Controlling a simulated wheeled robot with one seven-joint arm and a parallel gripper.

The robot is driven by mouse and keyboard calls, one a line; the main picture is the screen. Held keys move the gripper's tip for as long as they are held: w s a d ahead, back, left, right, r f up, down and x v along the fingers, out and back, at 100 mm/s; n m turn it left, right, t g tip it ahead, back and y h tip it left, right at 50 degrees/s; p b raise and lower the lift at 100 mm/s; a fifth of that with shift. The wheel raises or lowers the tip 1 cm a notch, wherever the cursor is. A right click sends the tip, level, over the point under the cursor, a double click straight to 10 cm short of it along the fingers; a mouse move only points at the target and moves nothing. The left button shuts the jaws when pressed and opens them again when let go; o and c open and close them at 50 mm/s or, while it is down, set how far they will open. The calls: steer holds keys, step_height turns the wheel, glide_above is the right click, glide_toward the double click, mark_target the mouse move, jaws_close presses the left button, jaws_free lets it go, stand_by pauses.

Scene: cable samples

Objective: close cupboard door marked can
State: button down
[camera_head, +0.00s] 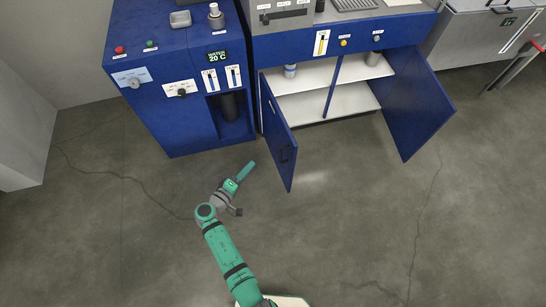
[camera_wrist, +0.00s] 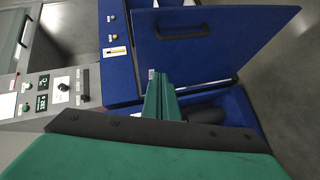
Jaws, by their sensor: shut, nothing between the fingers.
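The blue cupboard (camera_head: 331,99) stands at the back with both doors open. Its left door (camera_head: 277,125) swings out toward me, with a dark handle on its outer face. Its right door (camera_head: 418,105) is swung wide to the right. I cannot read a can marking on either door. My gripper (camera_head: 246,171) is shut and empty, low in front of the cupboard and left of the left door, apart from it. In the wrist view the shut green fingers (camera_wrist: 160,96) point toward the blue units, and the left door (camera_wrist: 225,50) shows its handle side.
A blue water unit (camera_head: 180,128) with a recess stands left of the cupboard. A blue-and-white container (camera_head: 290,71) and a grey cylinder (camera_head: 373,58) are on the upper shelf (camera_head: 325,77). The floor (camera_head: 345,220) in front is clear.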

steer(key=w+d+f, duration=0.3)
steer(key=w+d, duration=0.6)
steer(key=shift+w+d+f, duration=0.2)
steer(key=shift+w+f, duration=0.05)
